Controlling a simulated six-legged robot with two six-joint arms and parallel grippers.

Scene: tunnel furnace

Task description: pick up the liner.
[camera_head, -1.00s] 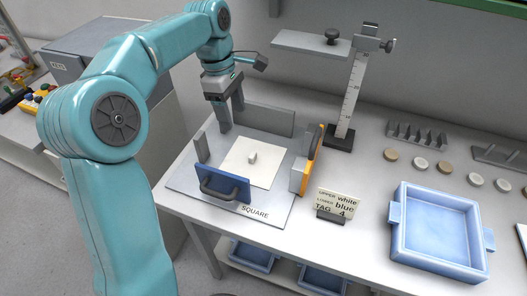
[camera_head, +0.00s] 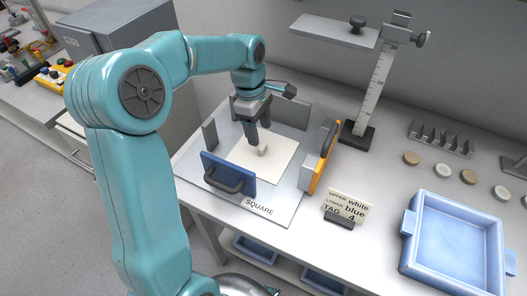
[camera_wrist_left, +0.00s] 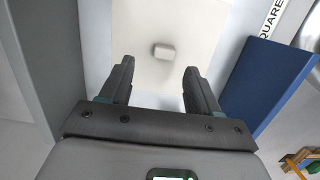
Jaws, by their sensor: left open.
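The liner (camera_head: 278,154) is a cream square sheet with a small pale block-shaped tab (camera_head: 262,150) at its middle. It lies flat on the grey plate marked SQUARE (camera_head: 232,201), between upright walls. My left gripper (camera_head: 259,138) is open and points down over the liner, close to the tab. In the left wrist view the liner (camera_wrist_left: 200,25) fills the top middle. The tab (camera_wrist_left: 164,51) shows just beyond the gap between the open fingertips (camera_wrist_left: 159,68), with nothing between the fingers. My right gripper is not in view.
A blue wall with a handle (camera_head: 228,175) stands at the front, an orange one (camera_head: 322,160) at the right, and grey walls (camera_head: 291,113) behind. A height gauge (camera_head: 372,95) stands behind right. A tag card (camera_head: 347,207) and a blue tray (camera_head: 455,245) stand right.

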